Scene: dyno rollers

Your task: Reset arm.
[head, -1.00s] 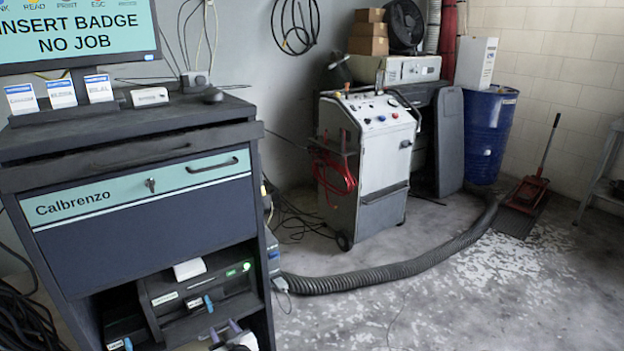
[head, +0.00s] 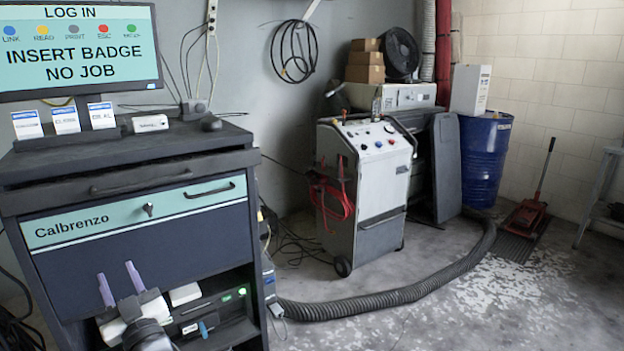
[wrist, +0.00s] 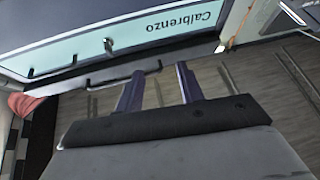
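My gripper (head: 120,286) shows at the lower left of the head view, in front of the dark lower part of the Calbrenzo cabinet (head: 100,262). Its two purple fingers point up and stand apart, with nothing between them. In the wrist view my gripper (wrist: 158,88) also has its fingers spread and empty. Beyond them is the teal Calbrenzo drawer front (wrist: 150,35), upside down, with a key in its lock. My gripper holds nothing and appears apart from the cabinet.
A monitor (head: 80,50) reading "INSERT BADGE NO JOB" and several badge cards (head: 66,120) stand on the cabinet. A white wheeled machine (head: 362,190) and a thick grey hose (head: 400,295) are to the right. A blue drum (head: 484,160) and red floor jack (head: 526,214) are farther back.

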